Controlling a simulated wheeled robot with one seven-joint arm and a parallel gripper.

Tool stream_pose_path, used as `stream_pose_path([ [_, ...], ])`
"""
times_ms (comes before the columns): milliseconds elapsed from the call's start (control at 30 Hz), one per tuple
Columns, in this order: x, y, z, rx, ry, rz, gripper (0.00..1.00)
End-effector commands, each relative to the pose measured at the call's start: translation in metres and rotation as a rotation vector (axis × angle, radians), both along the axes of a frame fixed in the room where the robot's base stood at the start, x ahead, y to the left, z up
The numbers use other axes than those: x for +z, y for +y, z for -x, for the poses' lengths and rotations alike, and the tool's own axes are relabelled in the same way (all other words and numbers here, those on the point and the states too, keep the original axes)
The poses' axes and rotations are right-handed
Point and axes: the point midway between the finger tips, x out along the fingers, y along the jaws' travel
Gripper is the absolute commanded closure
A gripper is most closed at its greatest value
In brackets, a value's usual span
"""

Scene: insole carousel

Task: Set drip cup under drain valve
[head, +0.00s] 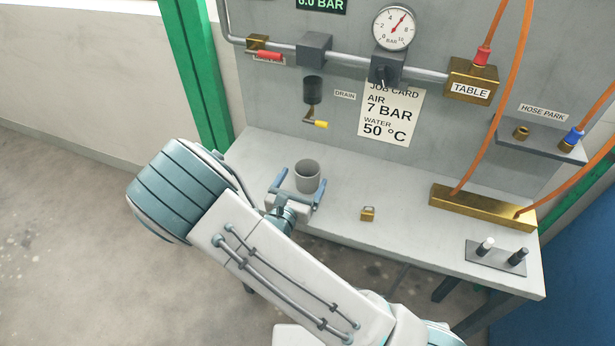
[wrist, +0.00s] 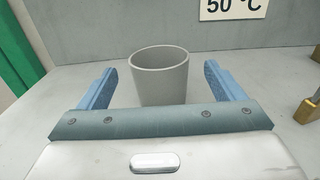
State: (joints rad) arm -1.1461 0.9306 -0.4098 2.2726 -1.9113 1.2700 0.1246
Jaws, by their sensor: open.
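The grey drip cup (head: 307,177) stands upright on the bench in the head view, and it also shows in the wrist view (wrist: 160,78). My gripper (head: 299,182) is open, with one blue finger on each side of the cup. In the wrist view my gripper (wrist: 164,88) shows a gap between each finger and the cup wall. The drain valve (head: 312,118), with a dark bowl above and a yellow-tipped lever, hangs on the panel above and behind the cup. The cup is in front of the valve's outlet.
A brass block (head: 480,208) with orange hoses and a dark plate with two pegs (head: 497,254) are farther right. The job card (head: 390,115) hangs on the panel. Bench between cup and panel is clear.

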Motion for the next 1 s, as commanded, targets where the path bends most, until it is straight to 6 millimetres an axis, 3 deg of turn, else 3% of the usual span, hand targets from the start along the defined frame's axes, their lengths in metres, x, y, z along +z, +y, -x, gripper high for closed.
stream_pose_path([
  [233, -0.002, -0.007, -0.017, -0.001, 0.0, 0.001, 0.12],
  [533, -0.008, -0.02, -0.055, -0.001, 0.0, 0.0, 0.12],
  [833, -0.01, -0.022, -0.06, 0.0, 0.001, 0.0, 0.12],
  [867, -0.009, -0.022, -0.06, 0.0, 0.001, 0.0, 0.17],
  [1000, -0.009, -0.022, -0.059, 0.0, 0.001, 0.0, 0.56],
])
